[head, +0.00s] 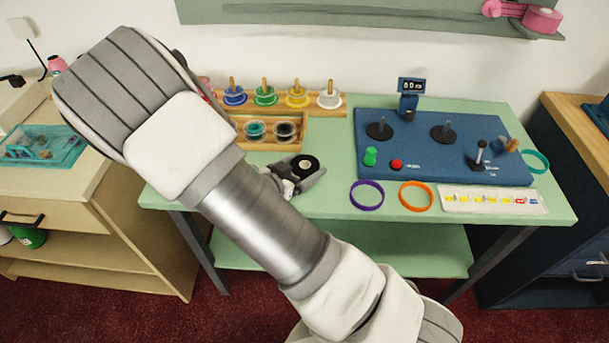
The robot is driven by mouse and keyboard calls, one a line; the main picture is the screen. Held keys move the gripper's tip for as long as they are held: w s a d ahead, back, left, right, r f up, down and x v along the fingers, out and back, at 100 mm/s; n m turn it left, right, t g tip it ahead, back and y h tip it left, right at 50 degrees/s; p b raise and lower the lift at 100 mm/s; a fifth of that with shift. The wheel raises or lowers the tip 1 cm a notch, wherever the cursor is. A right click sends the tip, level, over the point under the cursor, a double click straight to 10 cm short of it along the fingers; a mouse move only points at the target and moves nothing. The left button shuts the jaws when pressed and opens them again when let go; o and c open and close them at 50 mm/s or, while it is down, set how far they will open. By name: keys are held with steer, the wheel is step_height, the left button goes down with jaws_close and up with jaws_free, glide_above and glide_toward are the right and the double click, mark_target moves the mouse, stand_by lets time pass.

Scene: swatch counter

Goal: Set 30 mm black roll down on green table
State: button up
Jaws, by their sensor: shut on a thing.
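My gripper (306,175) is at the left part of the green table (335,143), shut on a black roll (307,161) with a pale centre. The roll is partly covered by the fingers. I cannot tell whether it touches the tabletop or hangs just above it. Its width cannot be read from here. My arm crosses the picture from lower right to upper left and hides the table's left end.
A blue machine board (340,130) stands right. Purple (367,208) and orange (401,201) rings lie near the front edge.

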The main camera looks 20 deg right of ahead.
mark_target(305, 175)
steer(key=shift+f, duration=1.35)
steer(key=shift+f+b, duration=0.15)
steer(key=shift+b, duration=0.15)
steer(key=o, duration=1.1)
steer(key=shift+o, duration=0.2)
